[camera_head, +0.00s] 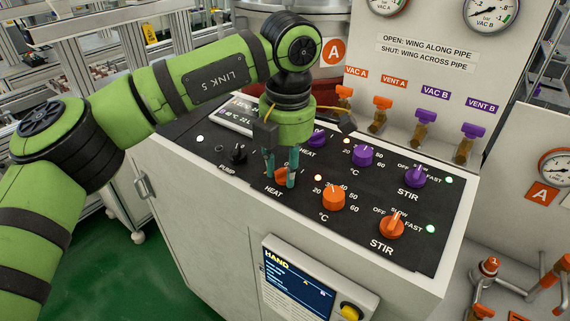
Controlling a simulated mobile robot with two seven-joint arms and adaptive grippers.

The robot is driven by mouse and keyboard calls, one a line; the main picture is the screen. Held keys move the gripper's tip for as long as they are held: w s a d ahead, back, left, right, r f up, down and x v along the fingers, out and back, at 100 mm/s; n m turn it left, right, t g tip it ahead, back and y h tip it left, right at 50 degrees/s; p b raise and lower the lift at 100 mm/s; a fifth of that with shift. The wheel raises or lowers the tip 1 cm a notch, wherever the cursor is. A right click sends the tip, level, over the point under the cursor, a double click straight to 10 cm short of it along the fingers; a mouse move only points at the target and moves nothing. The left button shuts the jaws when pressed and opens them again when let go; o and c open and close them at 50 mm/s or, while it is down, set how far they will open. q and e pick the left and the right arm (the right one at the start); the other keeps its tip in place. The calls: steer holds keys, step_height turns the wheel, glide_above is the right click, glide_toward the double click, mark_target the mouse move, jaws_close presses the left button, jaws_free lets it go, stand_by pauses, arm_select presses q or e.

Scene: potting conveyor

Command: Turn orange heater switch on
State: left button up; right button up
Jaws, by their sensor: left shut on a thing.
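The orange heater switch (281,177) sits on the black panel above the label HEAT, in the front row. My left gripper (280,176) points down over it, with its teal fingers on either side of the switch, shut on it. The fingers and gripper body hide part of the switch, so its exact angle is hard to tell. My right gripper is not in view.
An orange temperature knob (333,198) stands close to the right of the fingers, with an orange stir knob (391,227) beyond. A purple heater switch (317,138) and purple temperature knob (362,155) are behind. A black pump knob (238,153) is at left. Valves (383,110) line the back wall.

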arm_select(q)
steer(key=shift+s+f, duration=0.1)
steer(key=shift+f, duration=0.1)
steer(key=o, duration=1.2)
steer(key=shift+c, duration=0.2)
steer(key=shift+a+r, duration=0.1)
steer(key=shift+r, duration=0.25)
step_height(320, 180, up, 12)
steer(key=shift+s+d+f, duration=0.2)
steer(key=shift+s+f, duration=0.05)
steer(key=shift+s, duration=0.15)
